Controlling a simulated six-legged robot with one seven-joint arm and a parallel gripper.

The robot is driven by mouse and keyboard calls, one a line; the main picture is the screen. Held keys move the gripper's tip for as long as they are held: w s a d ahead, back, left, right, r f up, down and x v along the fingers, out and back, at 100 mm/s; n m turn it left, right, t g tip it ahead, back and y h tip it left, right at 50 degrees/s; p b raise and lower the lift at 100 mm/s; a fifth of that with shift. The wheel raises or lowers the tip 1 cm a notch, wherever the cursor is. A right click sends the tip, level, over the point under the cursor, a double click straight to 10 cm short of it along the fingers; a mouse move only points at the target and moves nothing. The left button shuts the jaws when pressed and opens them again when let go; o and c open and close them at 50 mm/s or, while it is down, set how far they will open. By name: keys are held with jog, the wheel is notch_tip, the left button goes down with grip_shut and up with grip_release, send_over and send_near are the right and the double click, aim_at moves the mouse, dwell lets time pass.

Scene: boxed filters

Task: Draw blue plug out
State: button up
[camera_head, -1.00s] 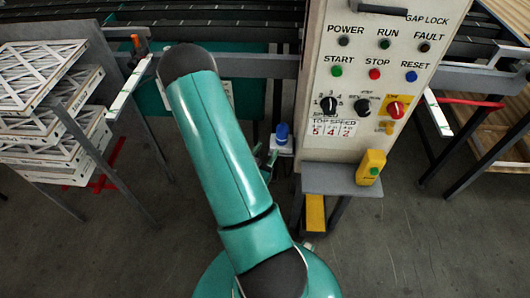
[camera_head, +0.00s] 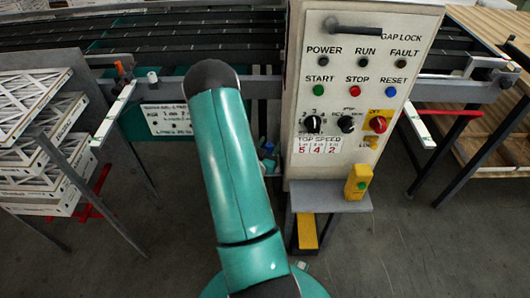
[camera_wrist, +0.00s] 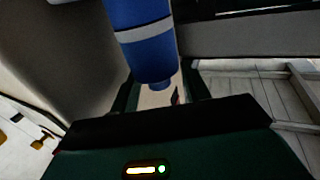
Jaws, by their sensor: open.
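The blue plug (camera_wrist: 150,50) is large in the wrist view, a blue cylinder with a pale band and a narrower lower end. Its top is cut off by the picture's edge. My gripper (camera_wrist: 161,92) is open, its two dark fingers showing on either side below the plug's lower end. I cannot tell whether they touch it. In the head view only a small blue part (camera_head: 268,147) shows between my arm and the control box, and my gripper is mostly hidden behind my arm there.
The control box (camera_head: 340,165) with buttons and knobs stands just right of my arm. A yellow switch box (camera_head: 358,182) sits on its grey shelf (camera_head: 325,200). Boxed filters (camera_head: 35,140) are stacked at the left. A conveyor (camera_head: 190,45) runs behind. Floor is free in front.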

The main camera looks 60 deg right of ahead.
jog(key=shift+d, duration=0.15)
grip_shut()
jog(key=shift+r, duration=0.6)
jog(key=shift+r, duration=0.15)
jog(key=shift+r, duration=0.3)
jog(key=shift+r, duration=0.65)
jog(key=shift+r, duration=0.35)
jog(key=shift+r, duration=0.9)
